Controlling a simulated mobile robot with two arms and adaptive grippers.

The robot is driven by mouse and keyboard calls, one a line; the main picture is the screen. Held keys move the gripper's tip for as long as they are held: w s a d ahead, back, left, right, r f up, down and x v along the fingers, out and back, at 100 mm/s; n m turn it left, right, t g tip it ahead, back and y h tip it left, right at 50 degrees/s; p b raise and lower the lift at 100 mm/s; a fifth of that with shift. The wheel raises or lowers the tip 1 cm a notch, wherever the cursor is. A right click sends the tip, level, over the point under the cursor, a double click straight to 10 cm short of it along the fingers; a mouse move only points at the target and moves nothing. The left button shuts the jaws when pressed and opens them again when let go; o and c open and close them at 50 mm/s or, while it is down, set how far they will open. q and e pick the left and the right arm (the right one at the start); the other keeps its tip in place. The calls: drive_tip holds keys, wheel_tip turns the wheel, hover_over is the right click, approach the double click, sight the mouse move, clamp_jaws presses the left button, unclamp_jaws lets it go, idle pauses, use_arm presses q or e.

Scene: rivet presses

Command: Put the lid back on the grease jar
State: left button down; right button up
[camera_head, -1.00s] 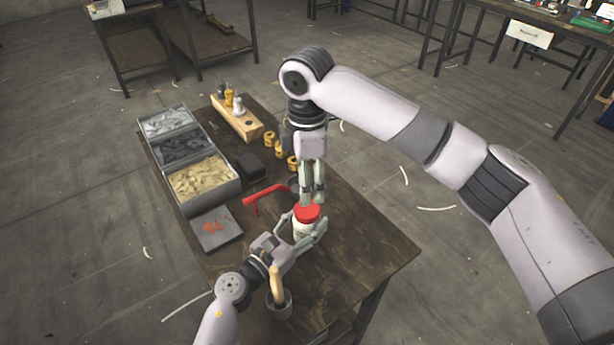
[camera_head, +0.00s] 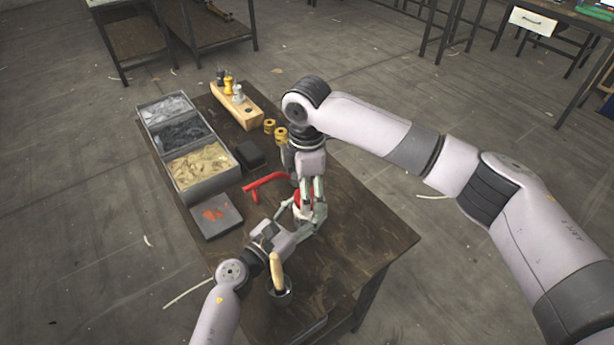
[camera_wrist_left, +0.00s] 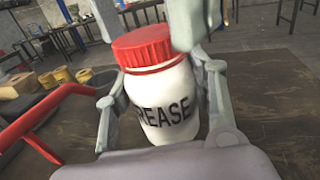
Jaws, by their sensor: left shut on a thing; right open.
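The white grease jar (camera_wrist_left: 165,100) stands between the fingers of my left gripper (camera_wrist_left: 165,125), which is shut on it; the lettering faces the left wrist camera. The red lid (camera_wrist_left: 142,46) sits on top of the jar and looks level in the left wrist view. In the head view the red lid (camera_head: 301,200) is partly hidden by the fingers. My right gripper (camera_head: 309,195) comes down from above, its open fingers on either side of the lid. Whether they touch the lid cannot be told.
A red-handled tool (camera_head: 266,184) lies just left of the jar. A three-bin tray (camera_head: 209,184), a dark pad with a red mark (camera_head: 216,216), yellow rings (camera_head: 280,136) and a wooden block (camera_head: 238,108) are farther off. A cup with a wooden handle (camera_head: 278,272) stands near my left arm. The table's right side is clear.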

drive_tip(key=shift+f, duration=0.35)
drive_tip(key=shift+c, duration=0.3)
drive_tip(key=c, duration=1.2)
drive_tip(key=m, duration=0.4)
drive_tip(key=shift+m, duration=0.3)
drive_tip(key=m, duration=0.3)
drive_tip(key=shift+m, duration=0.3)
drive_tip(key=o, duration=1.4)
wheel_tip(320, 180, up, 12)
